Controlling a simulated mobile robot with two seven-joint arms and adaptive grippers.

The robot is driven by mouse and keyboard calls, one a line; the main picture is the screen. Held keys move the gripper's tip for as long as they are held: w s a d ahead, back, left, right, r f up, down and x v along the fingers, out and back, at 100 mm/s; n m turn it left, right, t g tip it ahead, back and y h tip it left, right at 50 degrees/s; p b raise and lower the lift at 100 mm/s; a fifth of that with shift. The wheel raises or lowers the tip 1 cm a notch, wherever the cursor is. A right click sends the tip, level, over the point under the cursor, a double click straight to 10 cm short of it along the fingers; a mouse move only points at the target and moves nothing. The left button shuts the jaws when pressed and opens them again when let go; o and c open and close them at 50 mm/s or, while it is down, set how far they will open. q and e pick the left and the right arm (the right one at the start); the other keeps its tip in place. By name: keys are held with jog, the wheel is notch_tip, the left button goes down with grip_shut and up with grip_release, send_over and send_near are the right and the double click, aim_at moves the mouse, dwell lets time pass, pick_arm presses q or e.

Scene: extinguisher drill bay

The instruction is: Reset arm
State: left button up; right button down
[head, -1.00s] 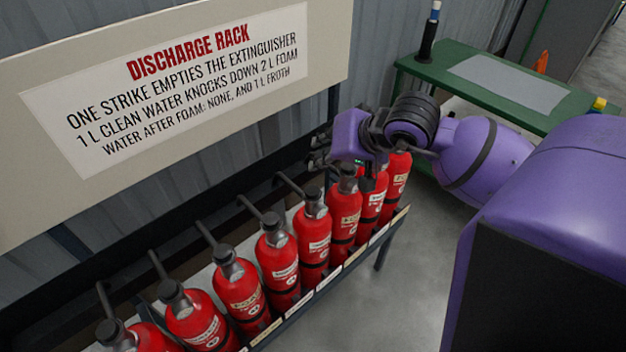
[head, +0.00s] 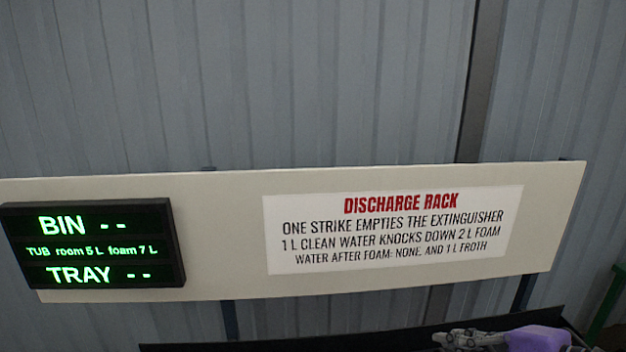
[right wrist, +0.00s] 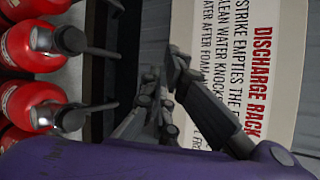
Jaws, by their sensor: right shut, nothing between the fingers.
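My right gripper (head: 440,340) shows at the bottom edge of the head view, right of centre, below the sign board. Its dark fingers point left, and part of its purple wrist shows behind them. In the right wrist view its fingers (right wrist: 162,76) are shut with nothing between them. They appear in front of the wall and the sign, clear of the extinguishers. My left gripper is not in view.
Red extinguishers (right wrist: 32,104) stand at the left of the right wrist view, their dark nozzles pointing right. The discharge rack sign (head: 395,230) and a lit display (head: 90,244) reading "TUB room 5 L foam 7 L" hang before a corrugated wall (head: 300,80).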

jog(key=s+d+f+n+t+h+p, duration=0.1)
jog(key=s+d+f+n+h+p, duration=0.25)
jog(key=s+f+n, duration=0.55)
jog(key=s+d+f+n+t+h+p, duration=0.2)
jog(key=s+f+n+h, duration=0.25)
jog(key=f+n, duration=0.8)
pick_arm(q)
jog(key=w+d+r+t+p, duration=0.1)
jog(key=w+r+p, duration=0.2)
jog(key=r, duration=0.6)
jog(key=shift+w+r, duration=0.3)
pick_arm(e)
jog(key=s+a+f+m+g, duration=0.2)
jog(key=s+a, duration=0.3)
jog(key=s, duration=0.3)
jog(key=s+a+f+m+g+y, duration=0.1)
jog(key=s+a+f+m+g, duration=0.1)
jog(key=s+a, duration=0.4)
notch_tip(320, 180, down, 2)
jog(key=shift+s+f+m+g, duration=0.1)
jog(key=shift+s+m+g, duration=0.2)
jog(key=shift+s+m, duration=0.75)
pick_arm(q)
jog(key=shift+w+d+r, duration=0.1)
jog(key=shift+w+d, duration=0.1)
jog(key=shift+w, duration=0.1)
pick_arm(e)
jog(key=shift+s, duration=0.15)
